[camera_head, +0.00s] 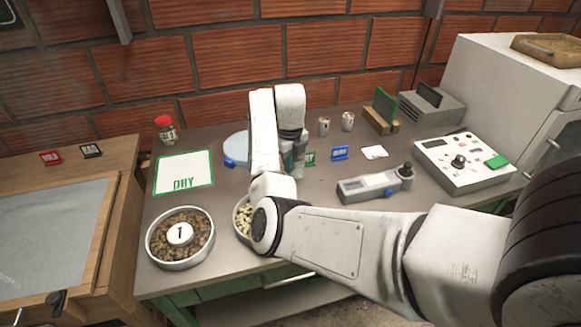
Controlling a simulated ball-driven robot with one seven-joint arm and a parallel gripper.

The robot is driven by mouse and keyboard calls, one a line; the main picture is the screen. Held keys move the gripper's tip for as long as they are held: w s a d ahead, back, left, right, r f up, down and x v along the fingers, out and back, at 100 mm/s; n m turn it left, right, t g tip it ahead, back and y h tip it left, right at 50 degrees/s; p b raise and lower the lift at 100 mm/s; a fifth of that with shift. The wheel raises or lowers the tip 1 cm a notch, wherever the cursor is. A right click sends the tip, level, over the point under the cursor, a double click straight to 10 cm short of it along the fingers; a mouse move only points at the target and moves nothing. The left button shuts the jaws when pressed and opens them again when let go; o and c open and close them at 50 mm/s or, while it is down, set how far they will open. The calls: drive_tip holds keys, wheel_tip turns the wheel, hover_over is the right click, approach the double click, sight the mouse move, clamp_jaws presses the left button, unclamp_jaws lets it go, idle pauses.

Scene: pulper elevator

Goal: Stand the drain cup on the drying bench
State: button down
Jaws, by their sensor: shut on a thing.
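My gripper (297,160) points down over the middle of the grey worktop, partly hidden by my own white arm. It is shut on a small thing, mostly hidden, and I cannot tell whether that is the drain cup. Two small metal cups stand at the back of the worktop, one on the left (324,126) and one on the right (348,121). A wooden bench with a pale grey sheet panel (52,236) is at the left; I cannot tell whether it is the drying bench. A white card with a green border (183,172), seemingly lettered DRY, lies on the worktop.
A bowl of brown beans (190,252) marked 1 stands front left; a bowl of pale beans (241,222) is partly behind my arm. A grey handheld meter (372,186), a control box (462,163) and a blue sign (340,153) are right. A red-lidded jar (166,129) stands back left.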

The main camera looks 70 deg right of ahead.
sight(291, 176)
drive_tip(key=shift+f, duration=0.9)
drive_tip(key=shift+f, duration=0.15)
drive_tip(key=c, duration=1.2)
unclamp_jaws()
drive_tip(key=shift+c, duration=0.2)
wheel_tip(291, 176, up, 12)
drive_tip(key=shift+b, duration=0.4)
drive_tip(key=shift+s, duration=0.1)
